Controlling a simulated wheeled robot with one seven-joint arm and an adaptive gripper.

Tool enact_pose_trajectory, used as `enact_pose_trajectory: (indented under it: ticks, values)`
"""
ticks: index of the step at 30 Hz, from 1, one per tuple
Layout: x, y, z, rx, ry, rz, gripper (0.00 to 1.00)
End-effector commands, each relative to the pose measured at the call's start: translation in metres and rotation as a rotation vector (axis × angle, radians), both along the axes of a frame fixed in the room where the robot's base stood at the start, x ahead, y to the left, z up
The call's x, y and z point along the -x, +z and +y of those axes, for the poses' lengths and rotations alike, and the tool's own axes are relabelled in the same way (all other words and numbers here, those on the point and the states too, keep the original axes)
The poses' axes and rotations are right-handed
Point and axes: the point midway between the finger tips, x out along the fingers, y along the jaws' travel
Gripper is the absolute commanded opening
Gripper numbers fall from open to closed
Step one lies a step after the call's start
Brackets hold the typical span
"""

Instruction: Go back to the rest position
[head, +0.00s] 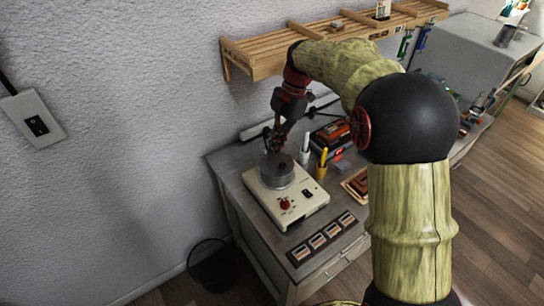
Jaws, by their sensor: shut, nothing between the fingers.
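My gripper (274,141) hangs at the end of my bent arm, close above a dark round pot (276,171) on a cream hot-plate device (290,204) with a red knob. The fingers are small and dark here and look shut, with nothing seen between them. I cannot tell whether the fingertips touch the pot. My arm hides part of the table and what stands behind it.
The device stands on a grey table (232,160) against the wall. A yellow cup (321,170) with pens and a white container (305,155) stand close right of the gripper. A wooden shelf (262,58) juts above. A dark bin (211,266) stands on the floor.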

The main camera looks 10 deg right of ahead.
Motion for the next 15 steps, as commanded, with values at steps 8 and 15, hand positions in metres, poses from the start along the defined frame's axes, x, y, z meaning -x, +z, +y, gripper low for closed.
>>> enact_pose_trajectory:
  ticks: [8, 15]
  values:
    - [-0.003, 0.015, -0.006, 0.000, 0.000, 0.002, 0.00]
    - [-0.005, 0.015, -0.006, 0.019, -0.107, 0.030, 0.00]
